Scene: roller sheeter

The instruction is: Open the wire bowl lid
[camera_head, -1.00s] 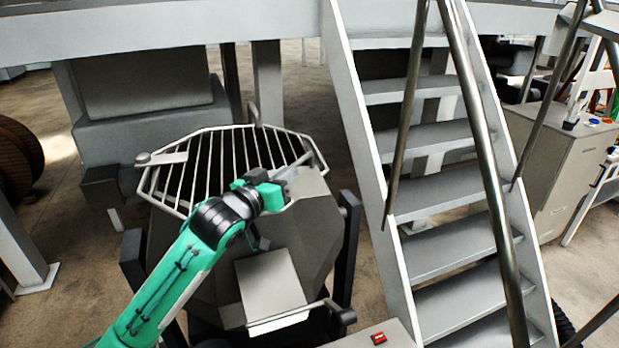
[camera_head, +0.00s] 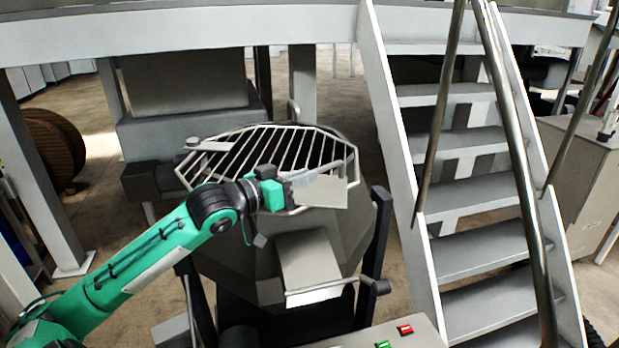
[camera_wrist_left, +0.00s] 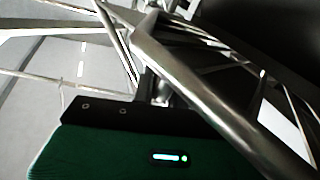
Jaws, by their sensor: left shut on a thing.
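The wire bowl lid (camera_head: 262,150), a many-sided grid of metal bars, lies across the top of the grey faceted bowl (camera_head: 345,235) in the head view. My left gripper (camera_head: 290,184) is at the lid's front right side, shut on part of its rim. I cannot tell whether the lid is slightly raised there. In the left wrist view, a thick metal bar of the lid (camera_wrist_left: 190,75) runs diagonally close past my dark and green gripper body (camera_wrist_left: 110,145). The fingertips are hidden there. My right gripper is not in view.
A grey chute (camera_head: 308,260) juts from the bowl's front. A control panel with red and green buttons (camera_head: 404,329) stands at the bottom. Metal stairs (camera_head: 470,190) with handrails rise close on the right. A platform beam (camera_head: 200,32) crosses behind.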

